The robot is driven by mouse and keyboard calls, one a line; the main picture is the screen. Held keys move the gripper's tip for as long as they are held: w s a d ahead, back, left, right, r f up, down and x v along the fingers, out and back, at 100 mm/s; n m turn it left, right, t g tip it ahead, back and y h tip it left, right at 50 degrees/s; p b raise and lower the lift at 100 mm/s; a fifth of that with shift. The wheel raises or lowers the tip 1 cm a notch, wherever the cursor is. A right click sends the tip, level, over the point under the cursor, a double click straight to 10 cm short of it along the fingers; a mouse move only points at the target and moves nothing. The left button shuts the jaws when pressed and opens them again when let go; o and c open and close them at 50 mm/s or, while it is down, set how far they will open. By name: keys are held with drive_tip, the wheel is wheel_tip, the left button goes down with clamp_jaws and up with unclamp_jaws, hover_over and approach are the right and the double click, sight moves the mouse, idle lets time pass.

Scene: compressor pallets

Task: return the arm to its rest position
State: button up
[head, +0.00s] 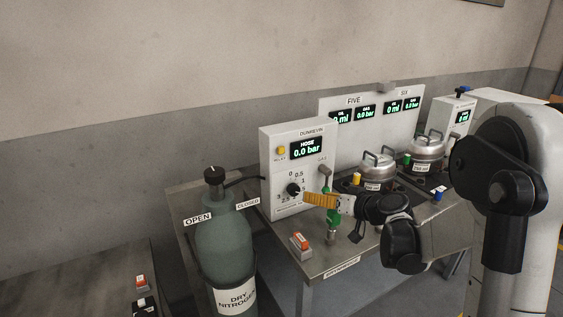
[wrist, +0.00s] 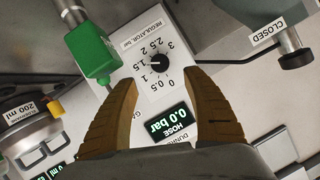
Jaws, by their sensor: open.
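My gripper (head: 306,199) is at the front of the white regulator panel (head: 276,150), by its dial. In the wrist view the two yellow-brown fingers of my gripper (wrist: 160,75) stand apart with nothing between them. Beyond the fingers are the regulator dial (wrist: 155,62) and the hose display (wrist: 168,125), which reads 0.0 bar. A green fitting (wrist: 88,52) is left of the fingers in the wrist view. My arm comes in from the right in the head view and hides part of the table behind it.
A grey-green nitrogen cylinder (head: 222,245) stands left of the metal table (head: 330,262). An orange-and-white item (head: 300,244) lies near the table's front corner. Metal pots (head: 378,172) and a FIVE/SIX display panel (head: 340,105) are behind my gripper. Another bench (head: 85,275) is at lower left.

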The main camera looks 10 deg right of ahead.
drive_tip(key=s+a+r+g+h, duration=0.1)
drive_tip(key=s+a+r+g, duration=0.15)
drive_tip(key=s+a, duration=0.45)
drive_tip(key=s+d+g+h, duration=0.1)
drive_tip(key=s+h, duration=0.1)
drive_tip(key=s, duration=1)
drive_tip(key=s+d+m+g+h, duration=0.1)
drive_tip(key=s+h, duration=0.2)
drive_tip(key=s, duration=0.9)
drive_tip(key=shift+s+g, duration=0.35)
drive_tip(key=shift+f, duration=0.1)
